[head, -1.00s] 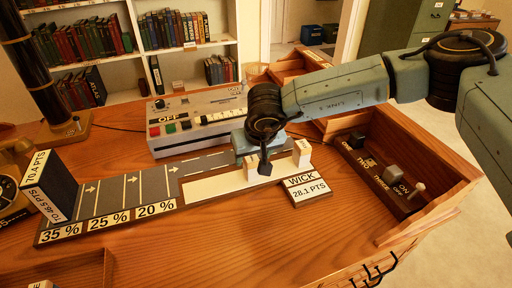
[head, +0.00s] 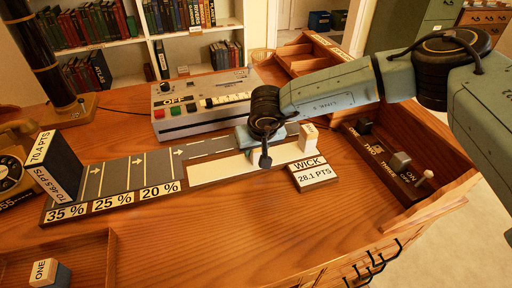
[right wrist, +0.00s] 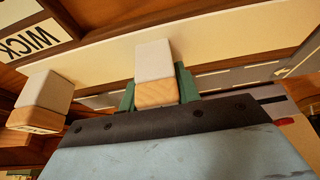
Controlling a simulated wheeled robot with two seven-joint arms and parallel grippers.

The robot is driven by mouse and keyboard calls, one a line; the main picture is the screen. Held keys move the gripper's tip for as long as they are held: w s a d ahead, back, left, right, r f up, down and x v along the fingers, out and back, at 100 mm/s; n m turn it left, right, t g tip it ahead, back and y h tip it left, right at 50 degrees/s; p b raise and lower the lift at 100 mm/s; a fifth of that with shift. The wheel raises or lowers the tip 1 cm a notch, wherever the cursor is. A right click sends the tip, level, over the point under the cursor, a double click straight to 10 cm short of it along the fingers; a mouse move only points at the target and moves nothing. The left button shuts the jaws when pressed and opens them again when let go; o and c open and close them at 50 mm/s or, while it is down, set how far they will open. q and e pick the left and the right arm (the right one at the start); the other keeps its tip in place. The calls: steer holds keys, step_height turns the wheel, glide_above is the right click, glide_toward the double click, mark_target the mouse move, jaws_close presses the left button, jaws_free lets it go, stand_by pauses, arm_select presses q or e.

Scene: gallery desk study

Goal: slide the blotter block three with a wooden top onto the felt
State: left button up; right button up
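My right gripper (head: 262,160) is over a cream strip (head: 212,171) on the desk. In the right wrist view its green fingers (right wrist: 157,92) stand on both sides of a white block with a wooden top (right wrist: 155,62) and appear closed on it. This block's label is hidden, so its number cannot be told. A second white block with a wooden top (head: 309,137) stands at the strip's right end; it also shows in the right wrist view (right wrist: 42,92). A dark grey panel with white lines and arrows (head: 120,178), apparently the felt, lies left of the strip. My left gripper is out of view.
A WICK card (head: 313,174) lies in front of the strip's right end. A control box (head: 205,115) stands behind. A drawer with switches (head: 400,165) is at right. A block marked ONE (head: 44,271) sits in a tray at lower left. The front desk middle is clear.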

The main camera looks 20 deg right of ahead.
steer(key=c, duration=0.4)
steer(key=shift+r, duration=0.2)
steer(key=shift+w, duration=0.1)
steer(key=shift+w+a+b, duration=0.1)
steer(key=shift+w+b, duration=0.5)
steer(key=shift+w, duration=1.6)
steer(key=shift+w+b, duration=1.25)
steer(key=shift+w, duration=0.95)
steer(key=shift+f, duration=0.2)
